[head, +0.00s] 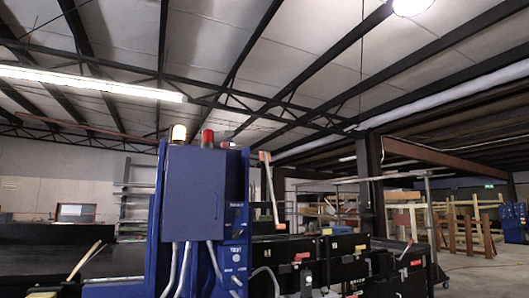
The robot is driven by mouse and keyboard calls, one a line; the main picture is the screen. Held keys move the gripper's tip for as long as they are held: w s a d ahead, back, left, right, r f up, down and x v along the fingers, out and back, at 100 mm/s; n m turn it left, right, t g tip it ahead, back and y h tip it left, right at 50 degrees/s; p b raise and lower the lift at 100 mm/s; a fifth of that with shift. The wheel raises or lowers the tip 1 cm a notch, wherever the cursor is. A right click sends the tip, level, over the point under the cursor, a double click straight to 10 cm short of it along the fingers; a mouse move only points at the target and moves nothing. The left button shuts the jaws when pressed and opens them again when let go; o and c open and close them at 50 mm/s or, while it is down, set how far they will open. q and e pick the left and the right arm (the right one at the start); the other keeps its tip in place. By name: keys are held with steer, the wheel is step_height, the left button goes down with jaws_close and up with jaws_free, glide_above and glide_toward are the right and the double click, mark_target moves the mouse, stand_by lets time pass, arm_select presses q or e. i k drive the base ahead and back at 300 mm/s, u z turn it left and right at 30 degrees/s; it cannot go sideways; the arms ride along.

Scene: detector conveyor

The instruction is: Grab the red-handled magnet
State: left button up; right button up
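I see no object that I can clearly name as the red-handled magnet. A thin upright piece with orange-red ends (269,190) stands just right of the blue control cabinet (206,192); I cannot tell what it is. Neither of my grippers shows in the head view.
A dark conveyor surface (45,258) lies at the lower left, with a pale stick (84,260) rising from it. Black cases (345,258) with small labels fill the lower middle. A metal rack and wooden frames (465,225) stand behind at right, beside open floor.

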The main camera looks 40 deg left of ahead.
mark_target(226, 144)
steer(key=z, duration=0.25)
steer(key=i, duration=1.55)
steer(key=u, duration=0.8)
